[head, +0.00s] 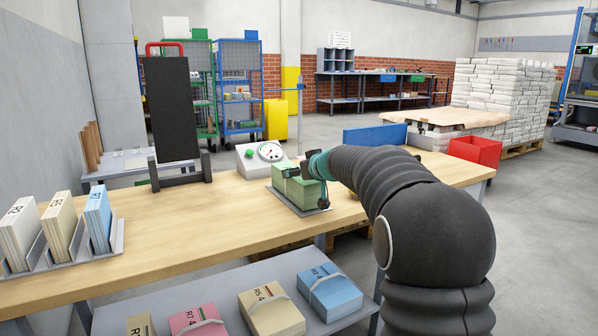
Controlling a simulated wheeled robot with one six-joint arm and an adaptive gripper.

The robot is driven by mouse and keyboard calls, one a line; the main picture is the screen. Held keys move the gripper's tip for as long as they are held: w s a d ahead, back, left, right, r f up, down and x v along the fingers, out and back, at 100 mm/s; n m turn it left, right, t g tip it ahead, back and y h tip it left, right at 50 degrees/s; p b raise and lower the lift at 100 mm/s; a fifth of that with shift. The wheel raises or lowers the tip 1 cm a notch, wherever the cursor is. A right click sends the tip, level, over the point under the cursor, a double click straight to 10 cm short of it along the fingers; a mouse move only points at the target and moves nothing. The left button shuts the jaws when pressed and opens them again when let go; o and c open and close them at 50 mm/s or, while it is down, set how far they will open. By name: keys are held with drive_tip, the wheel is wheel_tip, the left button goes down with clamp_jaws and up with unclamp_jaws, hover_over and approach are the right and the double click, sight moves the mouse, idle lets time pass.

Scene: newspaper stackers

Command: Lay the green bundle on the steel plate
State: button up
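The green bundle (297,193) is a pale green stack of paper beyond the middle of the wooden bench. It is over the grey steel plate (291,204), whose rim shows around its front and left. It looks level and low on the plate, but I cannot tell if its underside touches everywhere. My gripper (307,188) comes in from the right, with one dark finger at the bundle's far side and the other at its near right corner. The fingers appear closed against the bundle. My arm hides part of the bundle's right side.
A black upright panel (173,110) and a rack of numbered files (60,225) are to the left. A blue board (375,134) and red bin (475,150) are behind my arm. Banded bundles lie on the lower shelf (235,290). The bench's left middle is clear.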

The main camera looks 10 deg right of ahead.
drive_tip(key=o, duration=1.9)
drive_tip(key=shift+f, duration=0.25)
drive_tip(key=v, duration=1.2)
drive_tip(key=shift+r, duration=0.25)
